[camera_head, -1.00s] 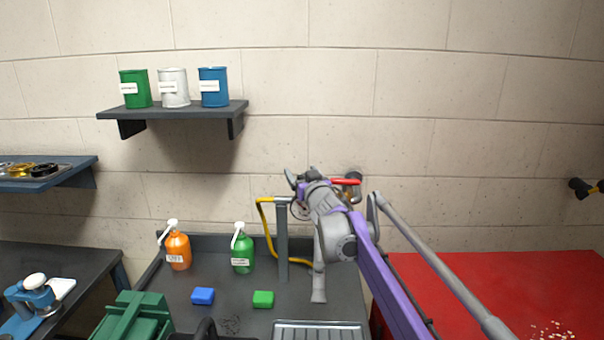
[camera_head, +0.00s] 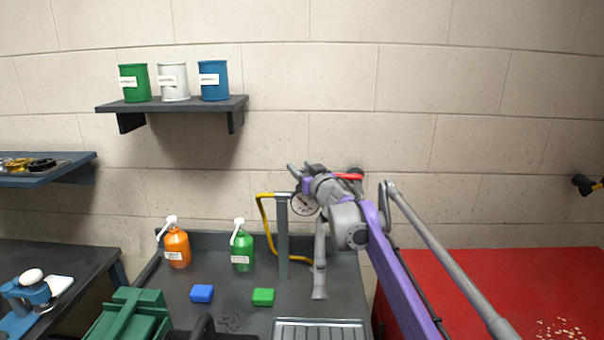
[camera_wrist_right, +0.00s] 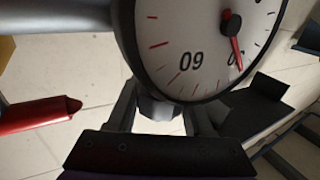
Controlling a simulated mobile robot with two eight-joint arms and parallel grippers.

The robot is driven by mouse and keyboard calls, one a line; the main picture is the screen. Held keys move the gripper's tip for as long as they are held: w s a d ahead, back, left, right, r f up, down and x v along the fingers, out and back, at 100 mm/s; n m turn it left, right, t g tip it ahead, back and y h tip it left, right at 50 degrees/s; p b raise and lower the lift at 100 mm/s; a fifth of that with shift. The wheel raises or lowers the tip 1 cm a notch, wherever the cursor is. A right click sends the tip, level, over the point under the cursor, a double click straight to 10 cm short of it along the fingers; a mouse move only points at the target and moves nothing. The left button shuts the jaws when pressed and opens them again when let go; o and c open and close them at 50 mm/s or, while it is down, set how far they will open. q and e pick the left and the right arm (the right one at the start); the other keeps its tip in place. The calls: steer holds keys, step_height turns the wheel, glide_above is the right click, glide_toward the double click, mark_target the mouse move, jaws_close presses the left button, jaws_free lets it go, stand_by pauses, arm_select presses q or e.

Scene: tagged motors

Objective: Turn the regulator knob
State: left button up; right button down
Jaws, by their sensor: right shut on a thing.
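The round white gauge (camera_wrist_right: 200,45) of the regulator fills the top of the right wrist view, with a red needle and black rim. In the head view the gauge (camera_head: 305,204) is partly covered by my right gripper (camera_head: 300,172), which is at the regulator by the back wall. In the wrist view my right gripper (camera_wrist_right: 162,112) is shut on the regulator knob, just below the gauge. The knob is mostly hidden by the gauge and fingers. A red lever (camera_head: 347,177) shows beside the wrist. My left gripper is not in view.
A yellow hose (camera_head: 264,225) hangs beside a grey post (camera_head: 282,240). Orange (camera_head: 177,248) and green (camera_head: 242,250) bottles, a blue block (camera_head: 202,294) and a green block (camera_head: 263,297) stand on the dark bench. A red table (camera_head: 480,285) is at the right.

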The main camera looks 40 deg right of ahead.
stand_by(0.3)
steer(key=shift+c, duration=1.5)
jaws_free()
steer(key=v, duration=1.1)
steer(key=shift+b, duration=0.35)
steer(key=shift+d+f, duration=0.1)
